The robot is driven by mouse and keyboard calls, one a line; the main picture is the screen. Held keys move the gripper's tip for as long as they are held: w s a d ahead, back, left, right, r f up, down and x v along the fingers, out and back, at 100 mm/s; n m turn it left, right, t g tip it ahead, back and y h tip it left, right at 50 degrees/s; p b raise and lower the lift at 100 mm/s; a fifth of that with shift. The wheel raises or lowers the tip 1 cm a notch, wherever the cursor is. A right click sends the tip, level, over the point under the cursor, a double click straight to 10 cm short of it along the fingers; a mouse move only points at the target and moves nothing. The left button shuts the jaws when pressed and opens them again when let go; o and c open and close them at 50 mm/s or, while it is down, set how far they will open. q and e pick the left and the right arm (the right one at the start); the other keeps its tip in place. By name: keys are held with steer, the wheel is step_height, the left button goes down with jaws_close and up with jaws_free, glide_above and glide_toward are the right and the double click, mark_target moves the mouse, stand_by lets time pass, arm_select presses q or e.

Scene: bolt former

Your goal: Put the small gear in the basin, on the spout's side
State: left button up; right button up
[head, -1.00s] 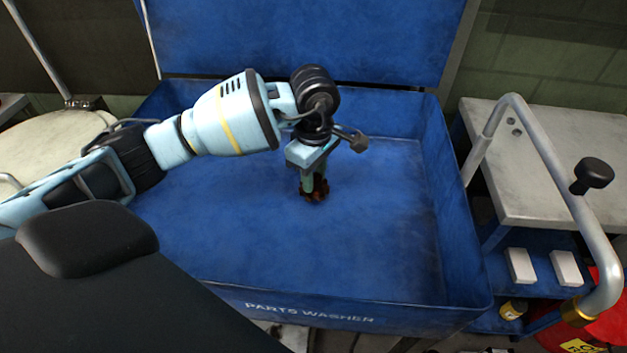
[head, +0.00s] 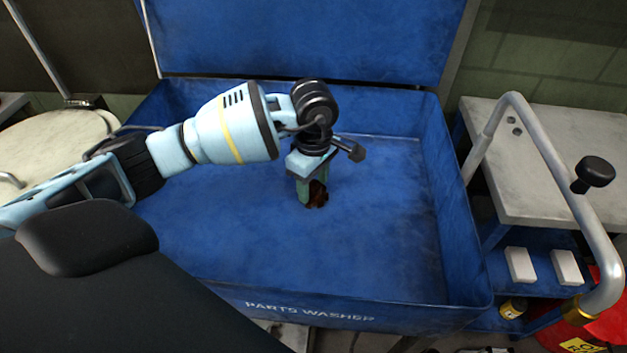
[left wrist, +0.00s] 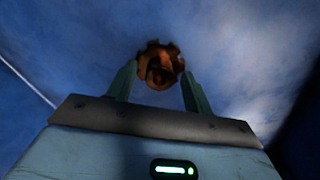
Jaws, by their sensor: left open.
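The small gear (head: 319,197), dark rusty brown and toothed, is low over the blue basin (head: 390,240), near its middle; I cannot tell whether it touches the floor. My left gripper (head: 311,194) points down at it with its greenish fingers parted. In the left wrist view, the gear (left wrist: 158,48) shows between and slightly beyond the two open fingertips (left wrist: 158,76); contact with them cannot be made out. The silver spout (head: 545,145), a bent pipe, stands at the basin's right side. My right gripper is not in view.
The basin's raised blue lid (head: 310,40) stands behind it, and its front wall (head: 270,303) reads PARTS WASHER. A grey-topped bench (head: 550,170) is at the right, beside a black knob (head: 596,171). The basin floor around the gear is clear.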

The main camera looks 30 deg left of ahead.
mark_target(313, 184)
arm_select(q)
steer(key=shift+r, duration=0.2)
step_height(313, 184, up, 12)
steer(key=shift+p, duration=0.3)
stand_by(0.6)
stand_by(0.8)
